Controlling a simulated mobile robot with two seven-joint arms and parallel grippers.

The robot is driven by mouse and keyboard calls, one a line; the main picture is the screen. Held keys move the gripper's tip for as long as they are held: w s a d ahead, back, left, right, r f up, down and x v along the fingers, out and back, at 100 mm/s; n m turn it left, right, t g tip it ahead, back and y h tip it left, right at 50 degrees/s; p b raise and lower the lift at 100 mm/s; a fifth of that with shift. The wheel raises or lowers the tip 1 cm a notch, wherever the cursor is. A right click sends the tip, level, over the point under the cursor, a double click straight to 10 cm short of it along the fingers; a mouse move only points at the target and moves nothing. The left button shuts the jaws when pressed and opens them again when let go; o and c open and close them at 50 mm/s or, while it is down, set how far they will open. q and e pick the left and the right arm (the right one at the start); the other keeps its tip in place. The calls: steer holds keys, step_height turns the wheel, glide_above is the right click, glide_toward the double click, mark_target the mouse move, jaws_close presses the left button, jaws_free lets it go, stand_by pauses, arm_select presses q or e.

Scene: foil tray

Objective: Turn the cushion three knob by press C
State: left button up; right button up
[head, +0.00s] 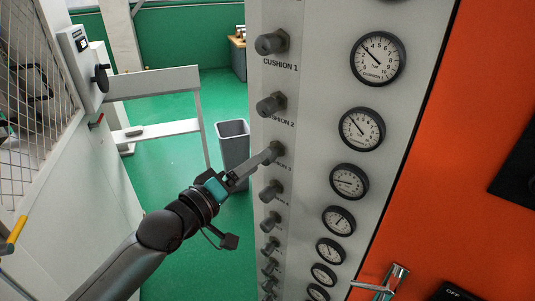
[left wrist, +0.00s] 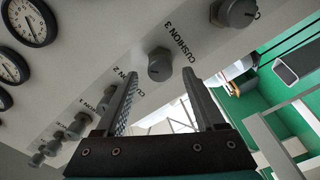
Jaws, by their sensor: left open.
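The cushion three knob (head: 275,148) is a dark grey round knob on the light grey panel, with its label just below it. In the left wrist view the same knob (left wrist: 160,68) shows between the tips of my open left gripper (left wrist: 160,74), beside the text CUSHION 3. Bare panel shows between the knob and each finger, so neither finger appears to touch it. In the head view my left gripper (head: 257,165) reaches the knob from the lower left and partly covers it. The cushion three gauge (head: 349,182) is to its right.
The cushion 2 knob (head: 271,105) is above and another knob (head: 271,191) close below. Several more knobs and gauges run down the panel. A grey bin (head: 234,145) stands on the green floor behind.

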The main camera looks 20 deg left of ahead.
arm_select(q)
steer(key=shift+x, duration=2.4)
jaws_close()
